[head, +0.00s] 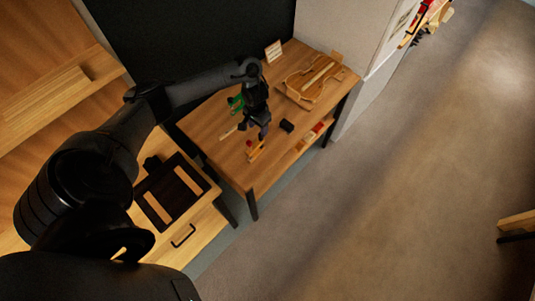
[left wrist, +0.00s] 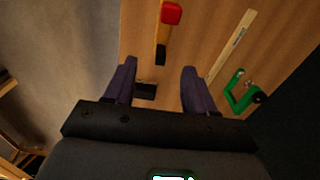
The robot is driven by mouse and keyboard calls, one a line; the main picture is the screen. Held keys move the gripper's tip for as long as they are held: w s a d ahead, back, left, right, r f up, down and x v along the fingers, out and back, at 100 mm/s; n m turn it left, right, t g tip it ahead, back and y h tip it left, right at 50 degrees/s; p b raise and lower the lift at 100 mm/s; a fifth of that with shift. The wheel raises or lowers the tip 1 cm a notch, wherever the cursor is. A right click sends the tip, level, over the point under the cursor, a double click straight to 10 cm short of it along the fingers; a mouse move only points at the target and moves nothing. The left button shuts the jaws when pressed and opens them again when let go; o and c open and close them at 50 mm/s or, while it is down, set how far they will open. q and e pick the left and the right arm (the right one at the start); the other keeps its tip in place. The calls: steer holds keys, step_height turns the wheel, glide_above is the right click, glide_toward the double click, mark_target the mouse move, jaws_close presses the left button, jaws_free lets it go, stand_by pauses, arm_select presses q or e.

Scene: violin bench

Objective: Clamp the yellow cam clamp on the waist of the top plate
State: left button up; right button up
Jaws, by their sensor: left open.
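The yellow cam clamp (head: 256,151) lies near the front of the bench; its red part shows at its end. It also shows in the left wrist view (left wrist: 162,38), with a red end at the top and a black end toward me. My left gripper (head: 264,134) is open and empty above the bench beside the clamp. In the left wrist view its fingertips (left wrist: 159,67) stand apart on either side of the line of the clamp's black end. The violin-shaped top plate (head: 299,82) lies at the back right of the bench. My right gripper is not in view.
A green clamp (head: 235,101) and a pale wooden strip (head: 228,133) lie on the left of the bench (head: 204,127). A small black block (head: 287,126) lies right of my gripper. A small pale rack (head: 273,50) stands at the back by the dark wall.

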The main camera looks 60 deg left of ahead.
mark_target(260, 140)
arm_select(q)
step_height(260, 140, down, 3)
steer(key=shift+w+a+r+b, duration=0.1)
steer(key=shift+a+b, duration=0.05)
steer(key=shift+b, duration=0.8)
step_height(260, 140, down, 2)
steer(key=shift+f, duration=0.1)
steer(key=shift+w+a+f+b, duration=0.15)
steer(key=shift+f+b, duration=0.1)
steer(key=shift+f, duration=1.1)
steer(key=shift+w+f+b, duration=0.15)
steer(key=shift+f+b, duration=0.1)
steer(key=shift+f, duration=1.1)
jaws_close()
